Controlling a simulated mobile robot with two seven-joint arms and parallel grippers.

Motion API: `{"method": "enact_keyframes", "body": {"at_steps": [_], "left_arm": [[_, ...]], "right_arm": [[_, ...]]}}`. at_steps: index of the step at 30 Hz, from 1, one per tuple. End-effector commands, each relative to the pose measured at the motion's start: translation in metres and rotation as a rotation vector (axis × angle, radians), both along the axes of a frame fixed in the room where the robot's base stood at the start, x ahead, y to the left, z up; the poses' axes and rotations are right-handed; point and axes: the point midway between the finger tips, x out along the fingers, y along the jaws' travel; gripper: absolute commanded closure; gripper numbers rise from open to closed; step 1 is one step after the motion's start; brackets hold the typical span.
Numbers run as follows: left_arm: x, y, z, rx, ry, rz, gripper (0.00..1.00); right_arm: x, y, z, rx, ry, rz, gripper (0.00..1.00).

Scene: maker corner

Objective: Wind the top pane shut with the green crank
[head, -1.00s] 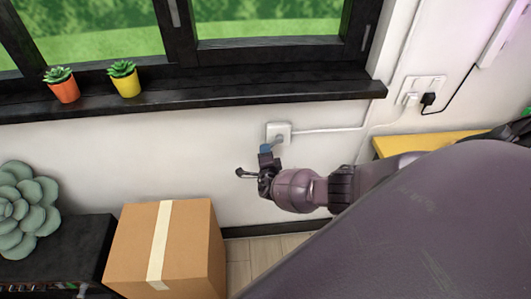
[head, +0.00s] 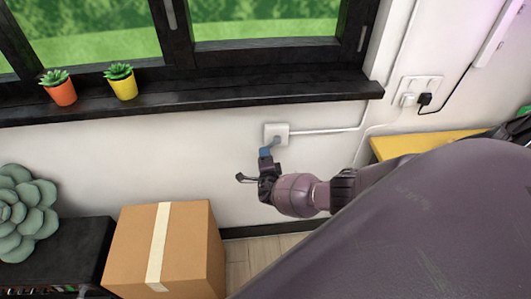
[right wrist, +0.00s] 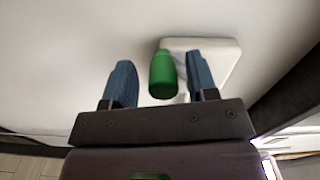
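The green crank handle (right wrist: 162,75) shows in the right wrist view as a rounded green knob in front of a white wall box (right wrist: 222,58). The white box also shows in the head view (head: 283,129) below the window sill; the green knob cannot be made out there. My right gripper (right wrist: 160,72) is open, one blue finger on each side of the knob, with gaps visible on both sides. In the head view my right gripper (head: 264,160) is right in front of the box. The window (head: 265,20) shows only its lower part; the top pane is not identifiable. My left gripper is out of view.
A cardboard box (head: 190,245) stands on the floor below and left of my right gripper. Orange (head: 62,93) and yellow (head: 123,88) plant pots stand on the black sill (head: 200,105). A yellow surface (head: 420,143) and wall sockets (head: 420,88) are at right.

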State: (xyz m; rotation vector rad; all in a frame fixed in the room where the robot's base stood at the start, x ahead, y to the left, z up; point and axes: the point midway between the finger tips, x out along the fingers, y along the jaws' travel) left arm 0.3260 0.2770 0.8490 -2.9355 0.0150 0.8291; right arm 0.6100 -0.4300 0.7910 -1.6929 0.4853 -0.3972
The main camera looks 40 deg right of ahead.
Motion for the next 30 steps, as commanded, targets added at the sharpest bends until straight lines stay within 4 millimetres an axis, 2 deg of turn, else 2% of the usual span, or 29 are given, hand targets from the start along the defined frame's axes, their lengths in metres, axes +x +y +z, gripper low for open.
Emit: {"method": "enact_keyframes", "body": {"at_steps": [7, 15, 21, 30], "left_arm": [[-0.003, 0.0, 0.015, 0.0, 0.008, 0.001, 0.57], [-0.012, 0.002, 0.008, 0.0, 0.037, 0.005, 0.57], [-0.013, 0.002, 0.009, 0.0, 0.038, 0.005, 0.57], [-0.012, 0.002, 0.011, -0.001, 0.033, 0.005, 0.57]], "right_arm": [[-0.04, 0.024, 0.002, 0.003, 0.003, 0.0, 0.47], [-0.073, 0.044, 0.001, 0.002, 0.001, 0.0, 0.47], [-0.081, 0.05, 0.001, 0.0, 0.001, -0.001, 0.47], [-0.082, 0.05, 0.001, 0.0, 0.0, -0.001, 0.47]]}}
